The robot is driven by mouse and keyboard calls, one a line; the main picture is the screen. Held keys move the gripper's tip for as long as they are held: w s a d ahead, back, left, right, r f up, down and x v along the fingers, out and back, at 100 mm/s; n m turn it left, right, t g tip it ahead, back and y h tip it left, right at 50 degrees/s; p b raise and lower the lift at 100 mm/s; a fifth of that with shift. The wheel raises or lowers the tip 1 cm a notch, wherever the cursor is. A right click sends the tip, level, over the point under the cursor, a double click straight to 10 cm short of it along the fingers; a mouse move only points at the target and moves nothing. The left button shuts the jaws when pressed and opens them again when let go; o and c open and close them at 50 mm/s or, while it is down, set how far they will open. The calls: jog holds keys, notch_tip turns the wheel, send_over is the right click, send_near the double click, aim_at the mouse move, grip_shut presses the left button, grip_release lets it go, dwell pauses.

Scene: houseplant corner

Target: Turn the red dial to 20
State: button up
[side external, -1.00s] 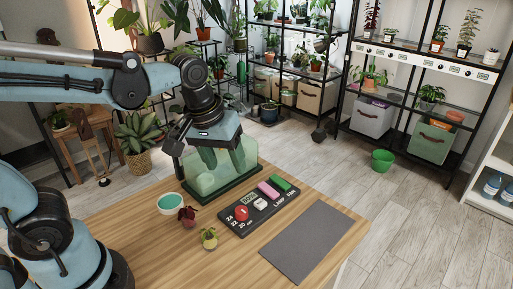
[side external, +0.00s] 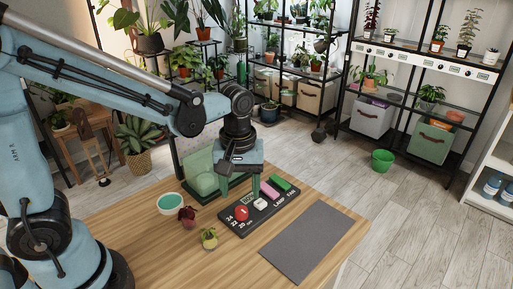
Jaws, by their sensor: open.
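The red dial (side external: 241,212) sits at the left end of a black control panel (side external: 262,221) on the wooden table. White numbers 24, 22 and 20 are printed on the panel's near left side. The dial's pointer is too small to read. My gripper (side external: 240,188) is open, its fingers pointing down above the panel's back left part, just behind the dial and apart from it as far as I can tell. The panel's small display (side external: 249,199) shows beneath the fingers, its reading too small to tell.
A white button (side external: 260,203), a pink switch (side external: 269,190) and a green switch (side external: 280,183) are on the panel. A green translucent case (side external: 201,178) stands behind left. A grey mat (side external: 306,242) lies right.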

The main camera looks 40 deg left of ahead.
aim_at(241, 209)
jog(key=shift+f, duration=2.95)
jog(key=shift+c, duration=0.3)
jog(key=c, duration=1)
